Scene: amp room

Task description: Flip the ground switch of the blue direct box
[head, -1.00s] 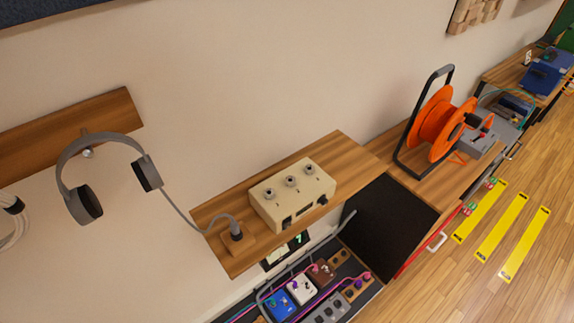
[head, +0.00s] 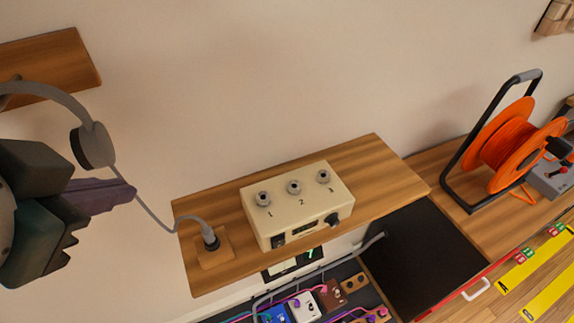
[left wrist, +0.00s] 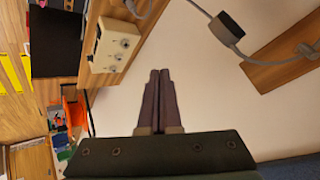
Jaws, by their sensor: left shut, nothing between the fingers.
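A small blue box (head: 274,314) shows at the bottom edge of the head view, among pedals and pink cables below the wooden shelf. I cannot tell whether it is the direct box, and no ground switch can be made out. My left gripper (head: 130,193) is at the left of the head view, well up and left of the blue box, its fingers shut and empty. In the left wrist view the shut fingers (left wrist: 160,73) point toward the bare wall, touching nothing. My right gripper is in no view.
A cream box with three numbered jacks (head: 297,203) sits on the wooden shelf (head: 372,160). Headphones (head: 93,145) hang near my left gripper, their cable plugged in at the shelf. An orange cable reel (head: 510,140) stands at right. Yellow strips (head: 535,262) mark the floor.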

